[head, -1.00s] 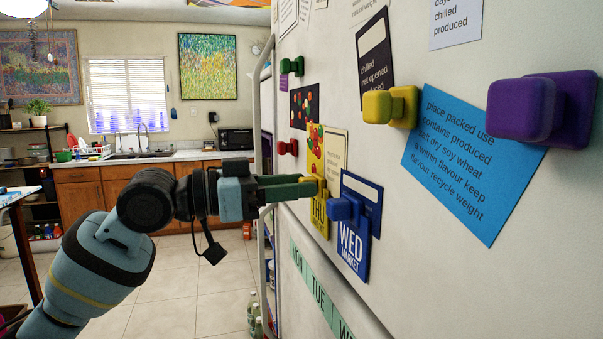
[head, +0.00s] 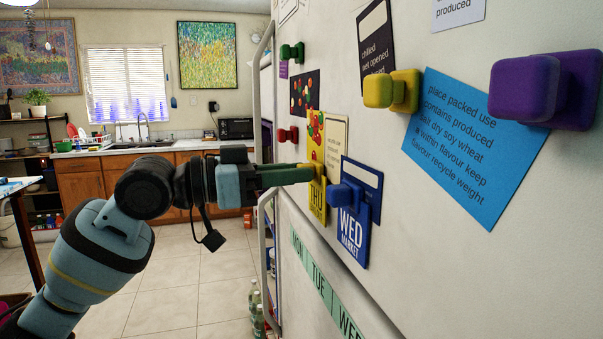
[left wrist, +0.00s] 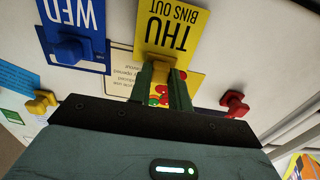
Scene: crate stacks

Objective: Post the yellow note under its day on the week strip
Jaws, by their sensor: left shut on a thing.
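The yellow note (head: 317,200) is on the fridge door, marked THU; in the left wrist view (left wrist: 172,35) it reads THU BINS OUT. A yellow magnet (left wrist: 161,61) sits on it. My left gripper (head: 312,174) is shut on this magnet; the wrist view shows a finger on each side (left wrist: 161,78). The note looks flat to the door, but I cannot tell whether it touches. The green week strip (head: 318,280) is lower on the fridge, with MON, TUE and part of WED showing; its rest is cut off. My right gripper is out of view.
A blue WED MARKET note (head: 354,240) with a blue magnet (head: 346,194) is just right of the yellow note. A red magnet (head: 288,135), a yellow one (head: 392,91) and a purple one (head: 545,90) stick out nearby. The fridge handle (head: 256,110) is at the left.

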